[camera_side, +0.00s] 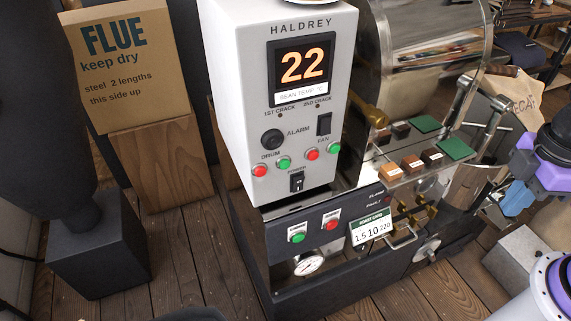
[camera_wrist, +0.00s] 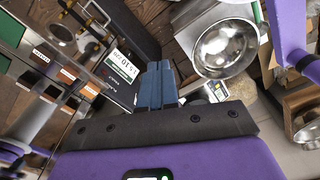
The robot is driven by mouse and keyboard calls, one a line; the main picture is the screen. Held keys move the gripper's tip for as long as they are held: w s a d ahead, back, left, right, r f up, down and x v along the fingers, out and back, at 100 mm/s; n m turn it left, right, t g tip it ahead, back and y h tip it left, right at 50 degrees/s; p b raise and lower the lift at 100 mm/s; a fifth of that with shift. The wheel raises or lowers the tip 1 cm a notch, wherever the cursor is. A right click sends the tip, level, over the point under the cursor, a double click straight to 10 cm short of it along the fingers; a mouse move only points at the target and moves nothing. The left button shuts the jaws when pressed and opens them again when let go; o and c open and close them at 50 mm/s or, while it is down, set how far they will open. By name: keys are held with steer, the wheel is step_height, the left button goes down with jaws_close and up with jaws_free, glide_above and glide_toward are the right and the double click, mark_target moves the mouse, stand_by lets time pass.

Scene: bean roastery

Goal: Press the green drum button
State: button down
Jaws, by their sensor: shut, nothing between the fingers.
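The green drum button (camera_side: 284,163) is a small round button on the pale HALDREY control box (camera_side: 232,100), below the DRUM label. A red drum button (camera_side: 260,171) sits just left of it. My gripper (camera_side: 515,205) shows at the right edge of the side view, well right of the control box and apart from it. Its blue fingers (camera_wrist: 157,80) are together and empty in the wrist view, pointing away from the panel. The green drum button does not show in the wrist view.
A red fan button (camera_side: 312,154) and a green fan button (camera_side: 334,148) are to the right on the same panel. A black power switch (camera_side: 297,181) is below. More buttons sit lower. A metal bowl (camera_wrist: 226,48) is near my fingers.

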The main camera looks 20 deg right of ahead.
mark_target(284, 164)
steer(key=w+a+f+n+t+h, duration=0.2)
steer(key=w+a+n+t, duration=0.35)
steer(key=w+a, duration=0.55)
steer(key=w+a+f+n+t+y, duration=0.1)
steer(key=a+n+y, duration=0.1)
steer(key=a, duration=0.6)
steer(key=w+a+f+n+t+y, duration=0.1)
steer(key=w+a+n+t+y, duration=0.1)
steer(key=a+n, duration=0.3)
steer(key=a+y, duration=0.1)
steer(key=a, duration=0.3)
steer(key=shift+a+f, duration=0.3)
steer(key=shift+w, duration=0.15)
steer(key=w, duration=0.8)
steer(key=shift+w, duration=0.35)
steer(key=shift+w, duration=0.15)
stand_by(0.6)
